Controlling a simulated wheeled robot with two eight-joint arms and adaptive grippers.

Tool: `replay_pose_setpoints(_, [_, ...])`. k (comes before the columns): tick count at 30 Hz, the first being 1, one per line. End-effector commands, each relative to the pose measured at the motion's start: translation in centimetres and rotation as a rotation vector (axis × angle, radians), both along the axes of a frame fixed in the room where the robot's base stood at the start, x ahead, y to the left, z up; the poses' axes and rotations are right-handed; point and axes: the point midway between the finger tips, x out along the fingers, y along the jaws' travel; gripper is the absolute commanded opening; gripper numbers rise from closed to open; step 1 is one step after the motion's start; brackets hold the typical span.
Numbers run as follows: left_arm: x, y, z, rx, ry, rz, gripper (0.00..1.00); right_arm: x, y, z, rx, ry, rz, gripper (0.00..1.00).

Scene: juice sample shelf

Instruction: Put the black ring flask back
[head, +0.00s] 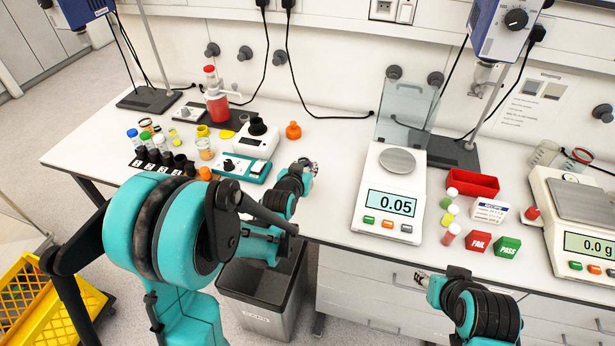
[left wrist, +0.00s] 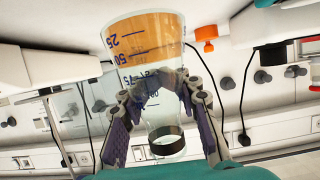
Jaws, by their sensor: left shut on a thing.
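In the left wrist view, which looks upside down, a clear flask (left wrist: 145,85) with blue markings and orange liquid at its base end has a black ring (left wrist: 166,141) around its neck. My left gripper (left wrist: 160,98) is shut on this flask, one finger on each side.
A white scale (head: 389,205) reads 0.05. A stirrer with an orange item (head: 293,130) beside it and several vials (head: 150,140) stand to the left. A red bin (head: 472,184), vials and FAIL/PASS blocks stand right of the scale. Glassware (head: 577,156) is at the far right.

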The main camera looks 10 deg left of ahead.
Motion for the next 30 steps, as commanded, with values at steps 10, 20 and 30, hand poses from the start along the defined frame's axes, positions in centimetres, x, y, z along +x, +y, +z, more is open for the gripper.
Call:
replay_pose_setpoints(10, [0.0,0.0,-4.1,0.000,0.000,-0.001,0.00,0.0,0.0,-2.1,0.000,0.000,0.000,0.40])
replay_pose_setpoints(20, [0.0,-0.1,-4.2,0.000,0.000,-0.001,0.00,0.0,0.0,-2.2,0.000,0.000,0.000,0.40])
replay_pose_setpoints(30, [0.0,-0.1,-4.2,0.000,0.000,-0.001,0.52,0.0,0.0,-2.2,0.000,0.000,0.000,0.40])
